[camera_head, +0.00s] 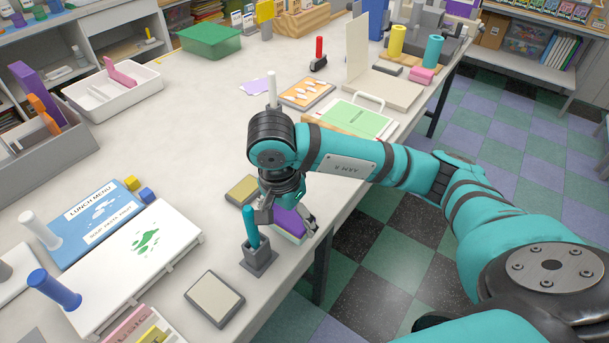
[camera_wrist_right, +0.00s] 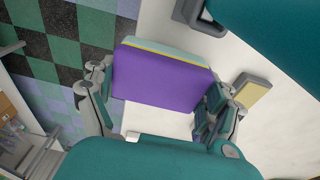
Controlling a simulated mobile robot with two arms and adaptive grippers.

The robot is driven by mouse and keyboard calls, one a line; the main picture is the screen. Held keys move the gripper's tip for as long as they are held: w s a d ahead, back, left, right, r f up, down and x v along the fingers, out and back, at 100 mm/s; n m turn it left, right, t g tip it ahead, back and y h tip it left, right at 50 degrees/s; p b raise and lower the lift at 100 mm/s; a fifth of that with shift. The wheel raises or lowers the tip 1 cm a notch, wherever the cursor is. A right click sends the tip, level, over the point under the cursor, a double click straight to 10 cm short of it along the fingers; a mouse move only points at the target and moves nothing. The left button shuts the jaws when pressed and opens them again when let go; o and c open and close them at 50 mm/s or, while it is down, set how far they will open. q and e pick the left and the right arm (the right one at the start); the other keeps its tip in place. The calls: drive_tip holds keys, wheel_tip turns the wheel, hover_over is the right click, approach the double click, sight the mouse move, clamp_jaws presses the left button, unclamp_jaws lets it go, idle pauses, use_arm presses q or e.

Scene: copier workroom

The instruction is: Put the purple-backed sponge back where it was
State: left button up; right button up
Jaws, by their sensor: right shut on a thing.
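The purple-backed sponge (camera_head: 289,222) is between the fingers of my right gripper (camera_head: 287,220), close to the table's right edge in the head view. In the right wrist view the sponge (camera_wrist_right: 160,78) shows its purple back, with a thin yellow line and a pale teal layer along its far side. My right gripper (camera_wrist_right: 160,105) is shut on it, one finger on each side. I cannot tell whether the sponge touches the table. My left gripper is not in view.
A grey holder (camera_head: 260,258) with a teal stick stands just left of the sponge. A yellowish pad (camera_head: 242,190) lies behind it, and a grey-framed pad (camera_head: 214,298) lies in front. A white-green board (camera_head: 350,122) lies farther back. The checkered floor begins right of the table edge.

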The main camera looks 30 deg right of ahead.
drive_tip(key=w+d, duration=0.1)
drive_tip(key=d, duration=0.1)
drive_tip(key=w+d+p, duration=0.1)
drive_tip(key=w+d, duration=0.1)
drive_tip(key=w+d+p, duration=0.1)
drive_tip(key=w+d, duration=0.1)
drive_tip(key=d, duration=0.1)
drive_tip(key=shift+w+d+f, duration=0.1)
drive_tip(key=shift+w, duration=0.05)
drive_tip(key=p, duration=0.2)
hover_over(316, 186)
drive_tip(key=shift+s+a+f, duration=0.2)
drive_tip(key=shift+a+f, duration=0.25)
drive_tip(key=shift+f, duration=0.1)
drive_tip(key=shift+d, duration=0.15)
drive_tip(key=shift+f, duration=0.25)
wheel_tip(316, 186, down, 2)
drive_tip(key=shift+f+p, duration=0.1)
drive_tip(key=shift+p, duration=0.5)
drive_tip(key=shift+f, duration=0.4)
drive_tip(key=shift+w, duration=0.1)
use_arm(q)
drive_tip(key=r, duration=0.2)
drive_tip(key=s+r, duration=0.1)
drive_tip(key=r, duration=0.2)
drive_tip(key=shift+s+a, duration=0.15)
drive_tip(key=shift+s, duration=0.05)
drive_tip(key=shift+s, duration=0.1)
use_arm(e)
drive_tip(key=shift+f, duration=0.1)
